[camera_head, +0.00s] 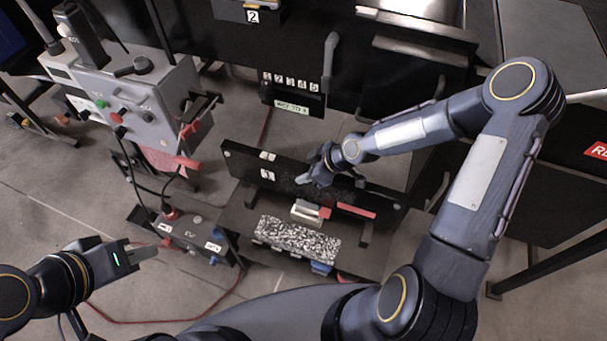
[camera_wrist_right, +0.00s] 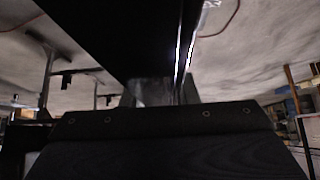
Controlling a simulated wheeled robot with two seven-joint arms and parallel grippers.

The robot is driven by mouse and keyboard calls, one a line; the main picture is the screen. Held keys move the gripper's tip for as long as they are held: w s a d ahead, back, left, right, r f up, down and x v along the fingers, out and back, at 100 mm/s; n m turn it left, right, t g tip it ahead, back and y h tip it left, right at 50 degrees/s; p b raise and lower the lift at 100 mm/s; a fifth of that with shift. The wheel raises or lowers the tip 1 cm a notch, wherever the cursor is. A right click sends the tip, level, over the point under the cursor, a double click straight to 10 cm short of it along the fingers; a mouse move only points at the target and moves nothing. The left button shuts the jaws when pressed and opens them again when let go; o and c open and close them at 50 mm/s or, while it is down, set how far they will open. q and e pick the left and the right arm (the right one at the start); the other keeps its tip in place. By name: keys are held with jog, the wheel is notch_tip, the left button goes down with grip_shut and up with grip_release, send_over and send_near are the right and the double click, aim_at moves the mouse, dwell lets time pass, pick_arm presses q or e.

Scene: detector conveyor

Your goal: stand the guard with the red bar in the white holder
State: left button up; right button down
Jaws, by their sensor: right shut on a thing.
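A long black guard panel (camera_head: 245,168) with small white labels stands upright, slightly slanted, in the middle of the head view. A red bar (camera_head: 357,211) shows at its lower right. My right gripper (camera_head: 318,180) is at the panel's upper middle, shut on it; the wrist hides part of the contact. In the right wrist view the dark panel (camera_wrist_right: 115,30) runs between the fingers (camera_wrist_right: 160,92). A pale, box-like holder (camera_head: 306,211) with a red part at its right sits just in front of the panel. My left gripper (camera_head: 160,248) is empty at lower left, its fingers apart.
A speckled block (camera_head: 298,240) with blue feet lies on the dark platform in front. A grey control box (camera_head: 140,95) with buttons stands at upper left. A low box with labels (camera_head: 190,235) and a red cable are on the floor. Dark machine faces stand behind.

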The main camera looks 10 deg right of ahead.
aim_at(307, 188)
jog(key=shift+a+r, duration=0.1)
jog(key=shift+a, duration=0.05)
jog(key=shift+f+b, duration=0.9)
jog(key=shift+b, duration=0.2)
jog(key=shift+f+b, duration=2.5)
jog(key=shift+f, duration=0.3)
jog(key=c, duration=1.1)
grip_release()
jog(key=shift+o, duration=0.2)
jog(key=shift+s+f, duration=0.1)
